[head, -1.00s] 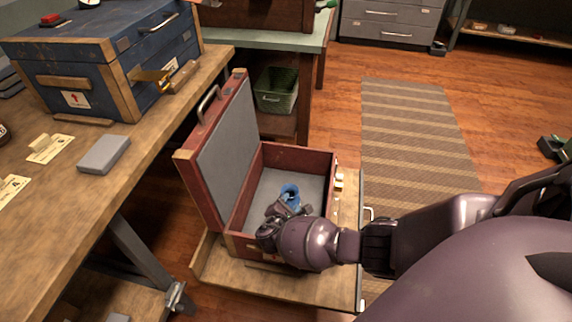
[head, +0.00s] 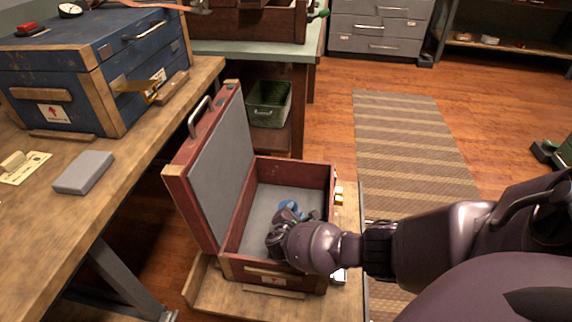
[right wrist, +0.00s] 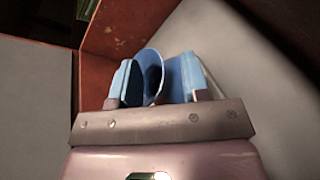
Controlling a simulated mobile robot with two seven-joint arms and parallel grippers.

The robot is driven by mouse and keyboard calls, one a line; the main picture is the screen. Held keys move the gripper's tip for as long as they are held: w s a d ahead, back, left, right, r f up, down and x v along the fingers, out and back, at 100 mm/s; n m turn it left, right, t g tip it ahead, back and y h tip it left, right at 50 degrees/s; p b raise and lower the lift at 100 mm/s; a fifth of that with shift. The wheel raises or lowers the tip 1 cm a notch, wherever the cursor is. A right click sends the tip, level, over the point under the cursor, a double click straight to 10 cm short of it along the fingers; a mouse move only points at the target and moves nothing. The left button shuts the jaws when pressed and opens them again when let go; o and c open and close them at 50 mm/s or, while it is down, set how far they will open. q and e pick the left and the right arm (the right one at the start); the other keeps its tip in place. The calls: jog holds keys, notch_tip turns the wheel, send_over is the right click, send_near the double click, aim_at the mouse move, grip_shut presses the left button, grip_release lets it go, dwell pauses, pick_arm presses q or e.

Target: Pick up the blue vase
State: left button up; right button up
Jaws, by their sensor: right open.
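The blue vase (head: 291,205) is inside an open red-brown suitcase (head: 233,267) with a grey lining. My right gripper (head: 300,214) reaches down into the suitcase from the right and partly covers the vase. In the right wrist view, the open gripper (right wrist: 157,80) has its two blue-faced fingers on either side of the vase (right wrist: 149,66), whose round rim and dark opening show between them. I cannot tell whether either finger touches the vase. My left gripper is out of view.
The suitcase lid (head: 222,168) stands open on the left. The suitcase rests on a low wooden platform (head: 215,297). A workbench (head: 123,172) with a blue chest (head: 75,75) and a grey block (head: 84,172) is at left. A green bin (head: 268,103) sits behind.

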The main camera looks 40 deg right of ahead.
jog(key=shift+r, duration=0.15)
jog(key=shift+c, duration=0.2)
jog(key=c, duration=0.7)
grip_shut()
jog(key=shift+s, duration=0.1)
